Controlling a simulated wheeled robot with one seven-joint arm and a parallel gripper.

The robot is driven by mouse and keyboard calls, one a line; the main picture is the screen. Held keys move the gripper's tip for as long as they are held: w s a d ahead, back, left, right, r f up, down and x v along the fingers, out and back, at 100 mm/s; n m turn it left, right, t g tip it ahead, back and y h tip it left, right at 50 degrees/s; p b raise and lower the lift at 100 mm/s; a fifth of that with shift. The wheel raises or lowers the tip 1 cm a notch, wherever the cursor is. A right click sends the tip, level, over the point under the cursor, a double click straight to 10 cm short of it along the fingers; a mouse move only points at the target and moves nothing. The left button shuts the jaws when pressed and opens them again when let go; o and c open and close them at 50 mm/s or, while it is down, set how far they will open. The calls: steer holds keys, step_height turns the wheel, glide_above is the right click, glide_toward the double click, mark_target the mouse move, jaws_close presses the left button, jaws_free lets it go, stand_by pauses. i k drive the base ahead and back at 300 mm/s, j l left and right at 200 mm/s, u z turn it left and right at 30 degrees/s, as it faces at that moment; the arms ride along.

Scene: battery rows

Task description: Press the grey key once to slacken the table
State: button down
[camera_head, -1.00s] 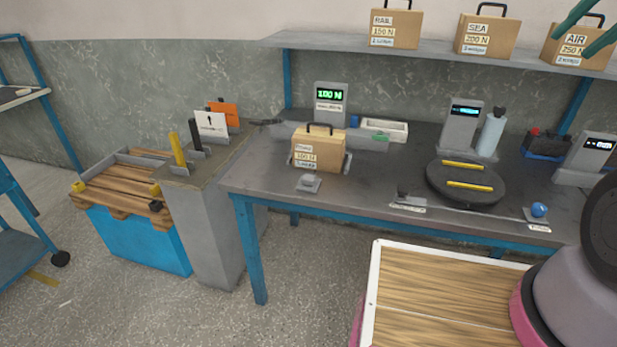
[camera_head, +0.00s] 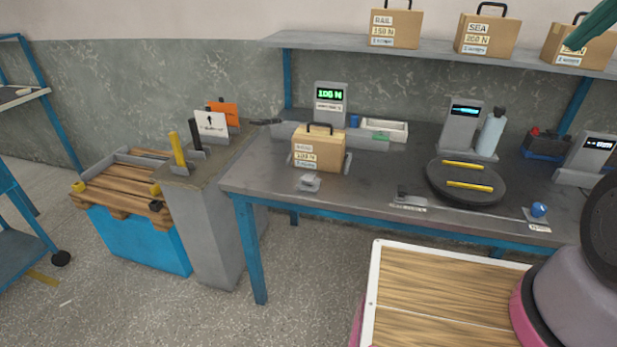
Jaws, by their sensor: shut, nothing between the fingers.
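The round dark turntable (camera_head: 434,186) lies on the bench with two yellow bars on top. A small dark grey block (camera_head: 404,193) with a label sits at its front left. A lighter grey block (camera_head: 309,183) sits farther left, in front of a cardboard case. I cannot tell for certain which is the grey key; the labels are too small to read. My gripper (camera_head: 574,43) shows as green fingers at the top right, in front of a shelf case, well away from both grey blocks. It looks shut and empty.
A blue ball knob (camera_head: 540,209) stands at the bench's front right. The cardboard case (camera_head: 319,148) stands before a green-lit display (camera_head: 331,97). A grey display (camera_head: 461,126) and a bottle (camera_head: 491,132) stand behind the turntable. The shelf (camera_head: 340,44) holds several cases.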

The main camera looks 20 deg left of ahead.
mark_target(307, 179)
steer(key=i+u, duration=0.65)
